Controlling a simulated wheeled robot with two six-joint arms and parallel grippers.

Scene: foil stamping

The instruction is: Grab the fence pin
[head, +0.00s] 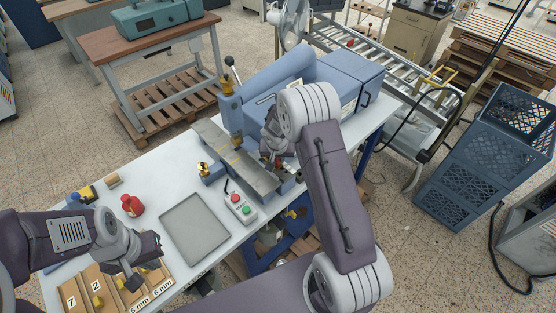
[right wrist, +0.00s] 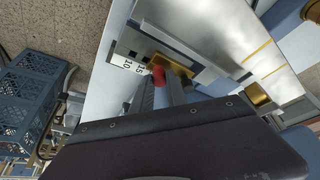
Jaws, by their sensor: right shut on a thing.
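The fence pin (right wrist: 159,75) shows as a red knob in the right wrist view, beside a scale marked 10 and 15. My right gripper (right wrist: 162,84) has its two dark fingers closed on either side of the knob. In the head view the right gripper (head: 273,155) is at the front of the blue stamping press (head: 290,88), by the metal bed, and the arm partly hides it. The pin's shaft is hidden. My left gripper (head: 140,278) hovers over the wooden rack at the lower left; its fingers are too unclear to read.
The wooden rack (head: 75,289) has labels such as 7, 2, 5 mm and 6 mm. A grey tray (head: 194,228), a red bottle (head: 131,205) and a button box (head: 240,207) are on the white table. Blue crates (head: 470,165) stand on the floor at the right.

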